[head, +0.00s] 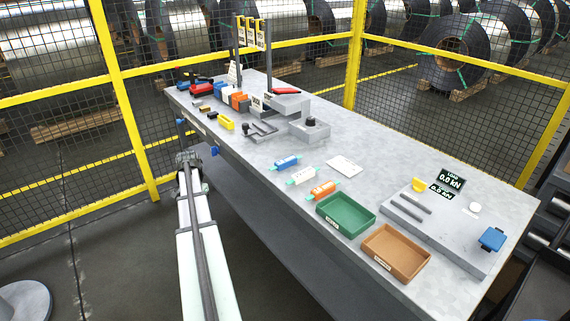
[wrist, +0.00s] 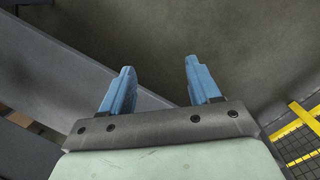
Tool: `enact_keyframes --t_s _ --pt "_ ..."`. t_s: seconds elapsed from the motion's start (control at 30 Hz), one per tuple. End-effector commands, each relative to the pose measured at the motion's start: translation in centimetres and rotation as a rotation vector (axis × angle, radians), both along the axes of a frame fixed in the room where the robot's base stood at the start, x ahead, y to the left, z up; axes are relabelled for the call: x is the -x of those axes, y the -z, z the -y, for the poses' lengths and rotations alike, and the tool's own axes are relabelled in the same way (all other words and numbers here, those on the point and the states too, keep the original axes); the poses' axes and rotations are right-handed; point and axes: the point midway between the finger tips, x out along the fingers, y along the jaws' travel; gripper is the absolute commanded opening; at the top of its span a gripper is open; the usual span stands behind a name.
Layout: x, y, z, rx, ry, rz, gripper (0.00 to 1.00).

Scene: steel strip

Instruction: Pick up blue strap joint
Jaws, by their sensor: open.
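The blue strap joint (head: 287,162) lies flat on the steel bench, a blue block with paler ends. A white one (head: 304,175) and an orange one (head: 322,189) lie in a row with it. My gripper (wrist: 158,66) is open and empty in the wrist view, its two blue fingers wide apart over dark floor. In the head view my arm reaches up to the bench's left front edge, well left of the blue joint. The joint is not seen in the wrist view.
A green tray (head: 346,214) and a brown tray (head: 396,253) stand right of the joints. A grey clamp device (head: 310,127) and several small coloured items are at the bench's far left. A test plate (head: 445,234) is at right. Yellow-framed mesh fencing stands behind.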

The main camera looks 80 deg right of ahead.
Motion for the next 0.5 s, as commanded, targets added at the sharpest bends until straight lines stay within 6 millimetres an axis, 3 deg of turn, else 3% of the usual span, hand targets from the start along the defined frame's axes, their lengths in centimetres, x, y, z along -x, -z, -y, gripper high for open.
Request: enact_keyframes --t_s 0.03,0.2,0.5 --pt "1.6 -2.0 2.4 0.015 0.051 0.005 0.62" --pt "7.4 -8.1 7.8 0.055 0.208 0.013 0.62" --pt "19.6 -19.6 14.6 0.124 0.482 0.022 0.62"
